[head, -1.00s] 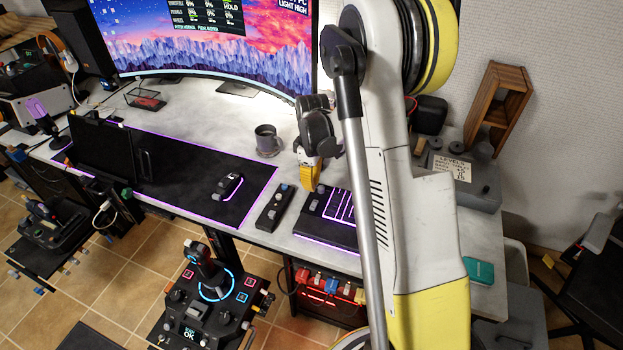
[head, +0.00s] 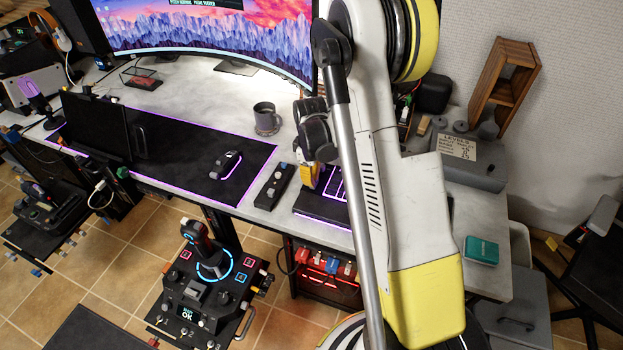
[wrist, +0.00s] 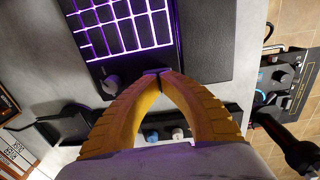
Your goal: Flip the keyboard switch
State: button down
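The black keyboard (head: 318,209) with purple backlit keys lies at the front edge of the desk, partly hidden by my arm in the head view. It also shows at the top of the wrist view (wrist: 125,30). A grey knob (wrist: 112,84) sits on its casing. A small greyish-purple piece (wrist: 155,71), perhaps the switch, shows right at my fingertips. My gripper (wrist: 161,78) has its yellow fingers closed with the tips together over the keyboard's edge. I cannot tell whether the tips touch or hold that piece. In the head view my gripper (head: 310,180) is at the keyboard's left end.
A narrow black switch box (head: 274,187) lies left of the keyboard. A dark mug (head: 267,119) stands behind it, and a mouse (head: 226,164) lies on the mat. A joystick panel (head: 212,285) stands in front of the desk. Bare desk lies around the mug.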

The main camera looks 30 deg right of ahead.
jog(key=shift+s+a+f, duration=0.1)
jog(key=shift+a+f, duration=0.05)
jog(key=shift+f, duration=0.15)
jog(key=shift+r, duration=0.15)
jog(key=shift+w+d, duration=0.55)
jog(key=shift+d, duration=0.15)
jog(key=shift+r, duration=0.45)
notch_tip(320, 180, up, 13)
jog(key=p, duration=0.5)
jog(key=shift+w+d+p, duration=0.3)
jog(key=shift+d+p, duration=0.05)
jog(key=shift+p, duration=0.05)
